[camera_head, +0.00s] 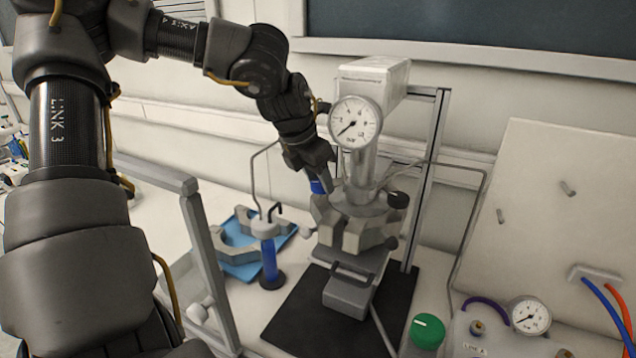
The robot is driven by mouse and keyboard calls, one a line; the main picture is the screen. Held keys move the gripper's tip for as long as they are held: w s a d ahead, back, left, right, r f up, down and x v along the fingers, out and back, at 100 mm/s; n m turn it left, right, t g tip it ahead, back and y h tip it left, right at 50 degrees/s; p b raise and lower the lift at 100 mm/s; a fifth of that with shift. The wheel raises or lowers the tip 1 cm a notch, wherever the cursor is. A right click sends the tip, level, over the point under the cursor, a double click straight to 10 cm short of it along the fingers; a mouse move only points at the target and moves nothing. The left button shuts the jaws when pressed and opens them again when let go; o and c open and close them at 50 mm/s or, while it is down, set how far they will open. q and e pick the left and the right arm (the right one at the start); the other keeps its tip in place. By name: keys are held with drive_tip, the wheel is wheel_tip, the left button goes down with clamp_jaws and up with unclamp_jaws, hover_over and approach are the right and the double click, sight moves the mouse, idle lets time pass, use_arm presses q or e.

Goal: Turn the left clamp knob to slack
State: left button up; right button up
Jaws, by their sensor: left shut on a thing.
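The pressure reactor (358,225) stands on a black mat (285,318), with a grey split clamp (352,232) around its vessel and a dial gauge (355,122) above. My left gripper (317,184) reaches down from the upper left to the left side of the clamp. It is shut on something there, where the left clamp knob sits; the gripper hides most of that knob. A small blue patch shows at the fingertips; I cannot tell whether it is knob or finger. A dark knob (397,199) is on the clamp's right side. My right gripper is not in view.
A metal frame post (425,170) stands behind the reactor. At left, a blue tray (243,262) holds grey clamp pieces, and a blue cylinder (269,262) stands beside it. A green knob (427,331) and a gauge panel (500,335) are at front right.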

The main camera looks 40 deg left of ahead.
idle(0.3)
use_arm(q)
drive_tip(key=o, duration=1)
drive_tip(key=shift+c, duration=0.2)
drive_tip(key=b+v, duration=0.1)
drive_tip(key=v, duration=1)
drive_tip(key=shift+b, duration=0.35)
drive_tip(key=shift+w, duration=0.1)
